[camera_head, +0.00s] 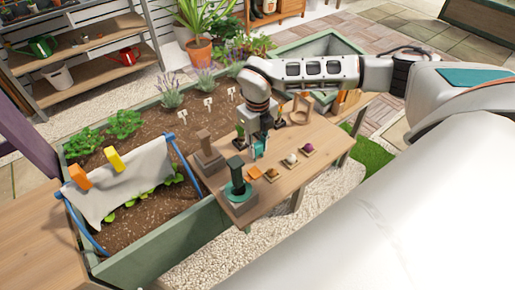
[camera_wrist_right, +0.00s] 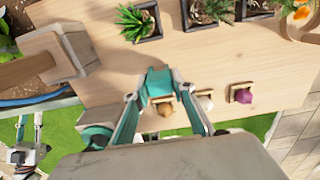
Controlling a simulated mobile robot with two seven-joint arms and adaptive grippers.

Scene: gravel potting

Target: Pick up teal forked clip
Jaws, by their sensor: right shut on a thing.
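My right gripper (camera_head: 259,152) reaches down over the wooden table and is shut on the teal forked clip. In the right wrist view the clip (camera_wrist_right: 160,82) sits between the two fingertips (camera_wrist_right: 161,95), its broad end pointing away from my palm. In the head view the clip is small and partly hidden by the fingers; I cannot tell whether it touches the tabletop. My left gripper shows only at the lower left of the right wrist view (camera_wrist_right: 29,125), with its fingers apart and empty.
The wooden table (camera_head: 225,205) holds small square stands with a brown ball (camera_head: 271,174), white ball (camera_head: 290,159) and purple ball (camera_head: 307,148). Orange (camera_head: 79,177) and yellow (camera_head: 114,160) clips hold cloth on a blue hoop.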

